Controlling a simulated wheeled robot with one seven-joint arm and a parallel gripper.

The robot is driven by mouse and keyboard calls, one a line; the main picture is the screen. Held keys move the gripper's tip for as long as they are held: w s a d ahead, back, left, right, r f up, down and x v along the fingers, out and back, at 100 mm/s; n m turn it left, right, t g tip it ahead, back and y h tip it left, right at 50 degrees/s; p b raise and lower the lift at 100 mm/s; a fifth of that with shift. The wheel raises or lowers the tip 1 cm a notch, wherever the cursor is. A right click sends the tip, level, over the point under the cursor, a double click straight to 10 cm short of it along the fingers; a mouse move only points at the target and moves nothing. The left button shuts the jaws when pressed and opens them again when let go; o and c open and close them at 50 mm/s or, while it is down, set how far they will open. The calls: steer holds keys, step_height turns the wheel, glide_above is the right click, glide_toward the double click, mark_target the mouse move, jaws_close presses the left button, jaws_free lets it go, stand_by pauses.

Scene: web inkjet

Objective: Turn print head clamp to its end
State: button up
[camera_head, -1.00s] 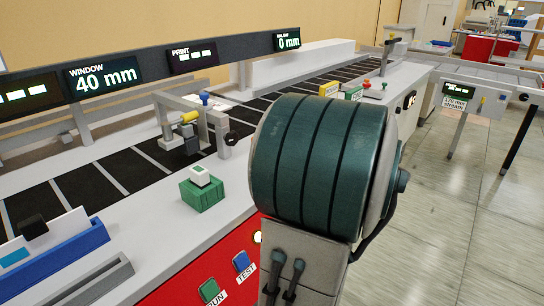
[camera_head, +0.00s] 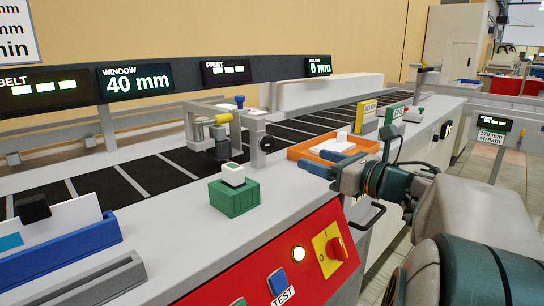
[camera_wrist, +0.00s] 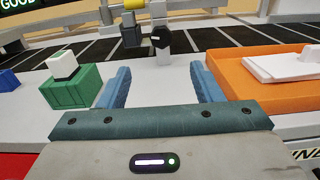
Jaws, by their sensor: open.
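The print head bracket (camera_head: 232,125) is a grey frame standing over the dark belt, with a yellow cylinder and a black block on it. A black knob (camera_head: 267,144) sits on its near right side, which looks like the clamp; its turn angle is too small to read. In the wrist view the knob (camera_wrist: 160,38) is ahead, above the gap between my fingers. My gripper (camera_head: 328,162) is open and empty, right of the knob and apart from it. Its two blue fingers (camera_wrist: 160,82) show in the wrist view, pointing toward the bracket.
An orange tray (camera_head: 300,152) with white items lies close on the right. The red panel (camera_head: 290,260) has a yellow-red switch (camera_head: 330,248). The grey counter before the knob is clear.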

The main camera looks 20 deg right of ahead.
mark_target(270, 144)
steer(key=b+x, duration=0.2)
steer(key=x, duration=1.1)
steer(key=shift+w, duration=0.2)
steer(key=shift+r, duration=0.1)
